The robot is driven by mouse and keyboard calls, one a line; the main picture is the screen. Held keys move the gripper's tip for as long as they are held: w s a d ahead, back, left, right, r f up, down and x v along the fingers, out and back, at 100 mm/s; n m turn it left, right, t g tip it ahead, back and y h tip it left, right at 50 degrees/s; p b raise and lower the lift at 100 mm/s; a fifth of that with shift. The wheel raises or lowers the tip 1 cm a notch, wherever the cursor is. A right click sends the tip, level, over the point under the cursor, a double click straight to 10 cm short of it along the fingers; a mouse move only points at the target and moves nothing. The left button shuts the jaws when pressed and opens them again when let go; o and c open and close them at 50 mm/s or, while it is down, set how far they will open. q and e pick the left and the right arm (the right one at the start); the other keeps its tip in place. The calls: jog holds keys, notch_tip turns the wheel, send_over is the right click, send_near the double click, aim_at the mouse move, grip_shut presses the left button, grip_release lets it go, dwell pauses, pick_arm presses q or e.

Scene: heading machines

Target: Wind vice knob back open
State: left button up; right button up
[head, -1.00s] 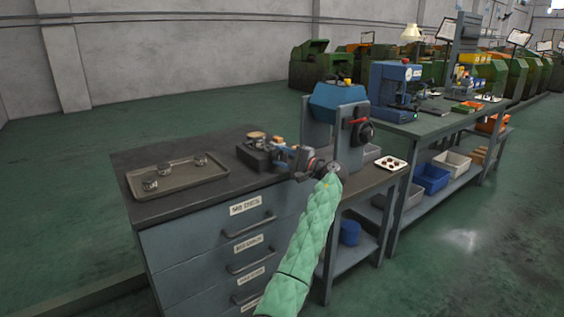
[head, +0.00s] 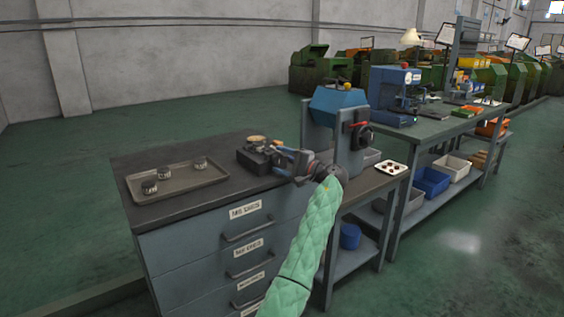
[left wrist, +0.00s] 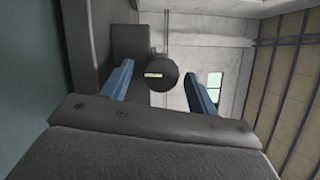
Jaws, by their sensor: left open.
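In the left wrist view, the two blue fingers (left wrist: 159,66) stand apart. A dark round knob (left wrist: 164,78) with a pale mark on its face shows between them, with gaps on both sides. In the head view the gripper covers the knob. My right gripper is not in view.
A tray (head: 180,190) with several small round parts lies on the left of the bench (head: 215,208). A blue-topped machine (head: 335,105) stands just behind my left wrist. A white plate with dark spots (head: 391,168) lies to the right.

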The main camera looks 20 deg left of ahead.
pick_arm(q)
jog(key=shift+d, duration=0.1)
jog(key=v, duration=0.7)
jog(key=shift+d+b, duration=0.3)
jog(key=shift+b, duration=0.05)
jog(key=shift+s+f, duration=0.1)
jog(key=shift+f, duration=0.05)
